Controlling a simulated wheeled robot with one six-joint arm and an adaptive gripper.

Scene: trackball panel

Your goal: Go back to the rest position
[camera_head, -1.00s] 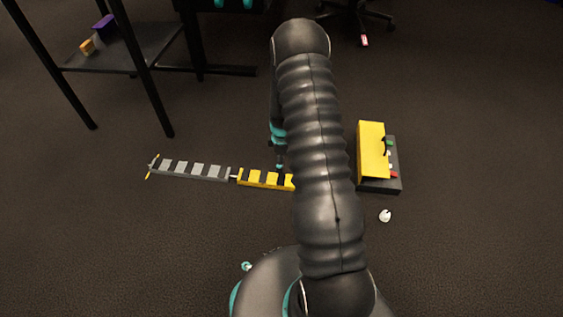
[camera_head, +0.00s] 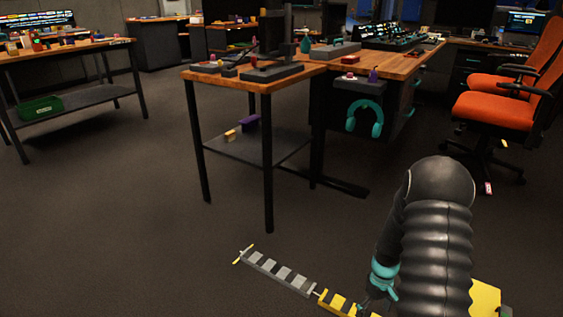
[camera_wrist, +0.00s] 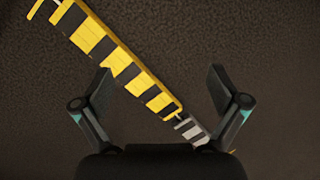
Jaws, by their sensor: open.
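My gripper (camera_wrist: 162,95) is open in the wrist view, with its two dark fingers spread apart and nothing between their tips. Below it on the floor lies a striped strip; its yellow and black part (camera_wrist: 118,55) runs diagonally between and beyond the fingers, and its grey part (camera_wrist: 190,128) shows near the right finger. In the head view the grey part (camera_head: 280,271) and the yellow part (camera_head: 340,302) lie end to end on the floor. My arm bends down at the lower right and hides part of the yellow strip. The gripper's fingertips are hard to see there.
A yellow panel (camera_head: 485,298) lies partly hidden behind my arm. A wooden desk (camera_head: 225,80) with a lower shelf stands ahead. An orange chair (camera_head: 500,112) is at the right. A workbench (camera_head: 70,48) holding small items stands at the left. The carpet at left is clear.

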